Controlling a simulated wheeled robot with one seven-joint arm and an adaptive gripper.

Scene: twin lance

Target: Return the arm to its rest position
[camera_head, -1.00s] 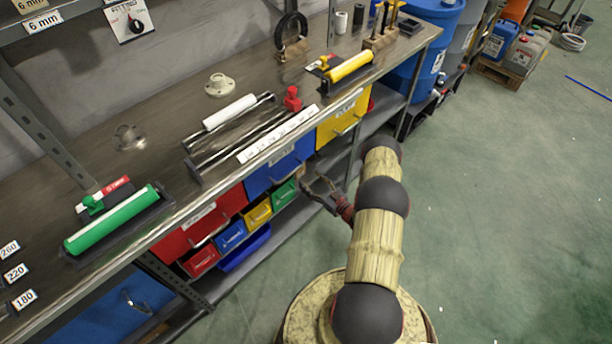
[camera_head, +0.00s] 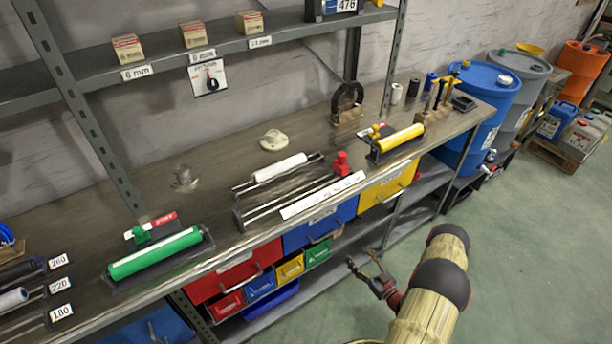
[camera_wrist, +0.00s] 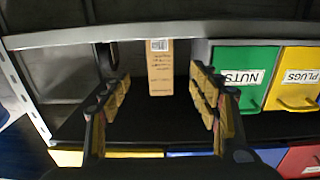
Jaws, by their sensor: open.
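My arm (camera_head: 437,290) reaches up from the lower right of the head view, beside the front of the workbench. My gripper (camera_head: 366,268) is in front of the bench's lower shelf, to the right of the small coloured bins. In the wrist view, my gripper (camera_wrist: 163,110) has its two fingers wide apart with nothing between them. Beyond the fingers are a dark shelf and a brown box (camera_wrist: 160,70). The gripper appears apart from the bins and the shelf.
The workbench top (camera_head: 225,165) holds a green roller (camera_head: 155,253), a white roller (camera_head: 280,168) and a yellow roller (camera_head: 401,139). A green bin (camera_wrist: 245,75) marked NUTS is right of the fingers. A blue drum (camera_head: 480,100) stands at the bench's right end. Floor (camera_head: 520,250) at right is clear.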

